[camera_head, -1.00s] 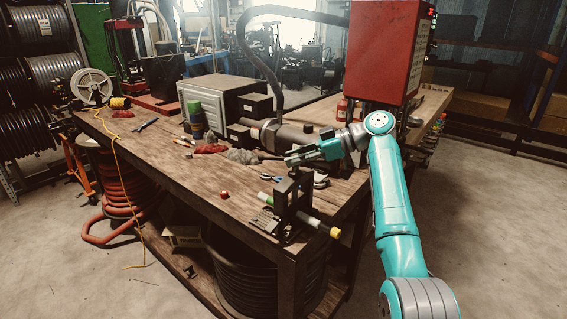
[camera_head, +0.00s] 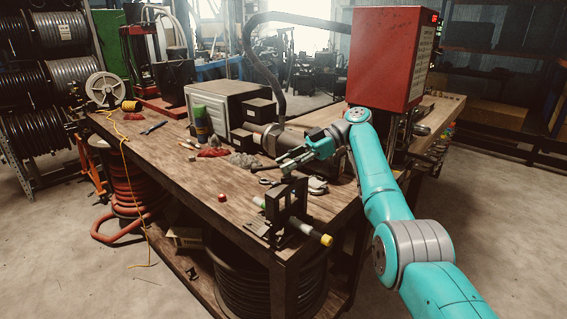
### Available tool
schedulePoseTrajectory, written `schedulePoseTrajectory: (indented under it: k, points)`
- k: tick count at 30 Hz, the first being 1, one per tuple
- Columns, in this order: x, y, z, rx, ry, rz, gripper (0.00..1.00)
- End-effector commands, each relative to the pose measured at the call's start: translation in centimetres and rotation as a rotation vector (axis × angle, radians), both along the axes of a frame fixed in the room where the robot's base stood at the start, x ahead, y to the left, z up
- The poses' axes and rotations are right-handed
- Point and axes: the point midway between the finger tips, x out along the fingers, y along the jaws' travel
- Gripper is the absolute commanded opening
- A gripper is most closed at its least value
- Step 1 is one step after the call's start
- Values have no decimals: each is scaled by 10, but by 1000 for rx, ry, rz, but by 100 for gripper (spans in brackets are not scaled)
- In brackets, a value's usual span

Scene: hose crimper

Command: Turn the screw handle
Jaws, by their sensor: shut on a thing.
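A black hose-crimper stand (camera_head: 291,205) is at the near corner of the wooden workbench. A light hose piece with a green band and a yellow end (camera_head: 326,240) passes through it. My gripper (camera_head: 287,162) reaches in from the right, above and behind the stand, its jaws pointing left. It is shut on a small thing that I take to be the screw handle. The handle is too small and too covered by the jaws to make out clearly. A visible gap separates the jaws from the top of the stand.
Near the stand lie a red cap (camera_head: 222,197), dark-handled pliers (camera_head: 269,182) and a grey tool (camera_head: 317,186). A motor-like cylinder (camera_head: 284,141) and the tall red machine (camera_head: 389,58) stand behind my gripper. The left front of the workbench (camera_head: 170,165) is mostly clear.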

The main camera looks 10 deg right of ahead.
Motion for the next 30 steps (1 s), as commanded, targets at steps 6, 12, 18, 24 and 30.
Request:
schedulePoseTrajectory:
  k: [6, 12, 18, 24, 30]
  points:
    - [-2, -1, -10, -7, 17, 4, 0]
    - [-2, -1, -9, -5, 16, 4, 53]
    - [-1, 0, -7, -3, 12, 1, 53]
    - [-1, 0, -5, -3, 10, 1, 53]
    - [1, 8, -5, -2, 7, -14, 53]
